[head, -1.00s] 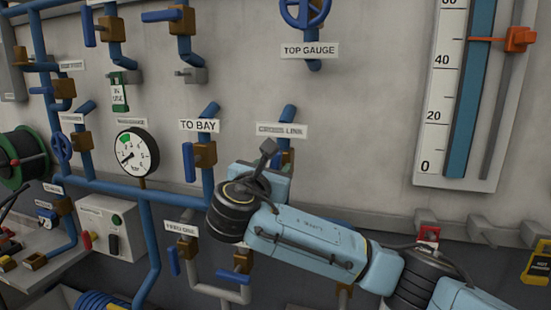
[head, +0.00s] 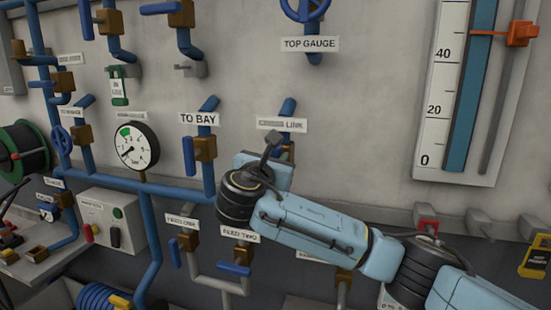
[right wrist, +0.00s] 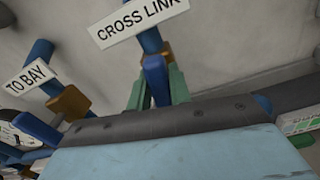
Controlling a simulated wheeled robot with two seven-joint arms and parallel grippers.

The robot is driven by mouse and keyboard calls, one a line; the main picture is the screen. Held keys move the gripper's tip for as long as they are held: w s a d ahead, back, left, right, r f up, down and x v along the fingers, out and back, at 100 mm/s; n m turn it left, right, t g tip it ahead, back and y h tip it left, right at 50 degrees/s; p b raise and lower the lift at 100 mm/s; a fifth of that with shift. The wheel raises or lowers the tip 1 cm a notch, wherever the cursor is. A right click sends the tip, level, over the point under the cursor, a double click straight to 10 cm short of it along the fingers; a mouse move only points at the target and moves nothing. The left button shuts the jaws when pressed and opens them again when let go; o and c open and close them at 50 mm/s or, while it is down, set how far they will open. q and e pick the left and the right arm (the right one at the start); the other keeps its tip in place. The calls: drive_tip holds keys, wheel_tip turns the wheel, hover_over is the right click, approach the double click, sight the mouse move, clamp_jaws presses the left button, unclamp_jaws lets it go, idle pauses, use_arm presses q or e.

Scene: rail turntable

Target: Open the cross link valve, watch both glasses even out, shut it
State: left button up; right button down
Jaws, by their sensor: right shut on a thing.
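The cross link valve sits under its white label (head: 281,124) on the wall. Its blue pipe (head: 287,107) shows above, and my right wrist covers most of its body. In the right wrist view the label (right wrist: 138,20) hangs above a blue lever (right wrist: 157,80). My right gripper (right wrist: 158,88) is shut on that lever, with green fingers on either side. In the head view its fingers are hidden behind my arm. One tall gauge glass (head: 470,90) stands at the right with a blue column rising past the picture's top. A second glass is not identifiable. My left gripper is not in view.
The TO BAY valve (head: 205,149) is close left of my right wrist. The FEED TWO valve (head: 242,257) is below it. A pressure dial (head: 135,146) and a hose reel (head: 22,157) are further left. Bare wall lies between the cross link and the gauge.

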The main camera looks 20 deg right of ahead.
drive_tip(key=m, duration=0.1)
drive_tip(key=m+b, duration=0.1)
drive_tip(key=m, duration=0.2)
drive_tip(key=shift+s+d+f+b, duration=0.2)
drive_tip(key=shift+d+f+b, duration=0.1)
drive_tip(key=shift+f+b, duration=0.05)
drive_tip(key=shift+s+d+f+m+b, duration=0.2)
drive_tip(key=shift+m+b, duration=0.65)
drive_tip(key=shift+m, duration=1.1)
drive_tip(key=shift+w+d+f+m+b, duration=0.1)
drive_tip(key=shift+f+m+b, duration=0.5)
drive_tip(key=shift+m, duration=1.4)
drive_tip(key=shift+s+d+m+b, duration=0.15)
drive_tip(key=shift+m+b, duration=0.9)
drive_tip(key=shift+m, duration=0.9)
drive_tip(key=c, duration=1.3)
unclamp_jaws()
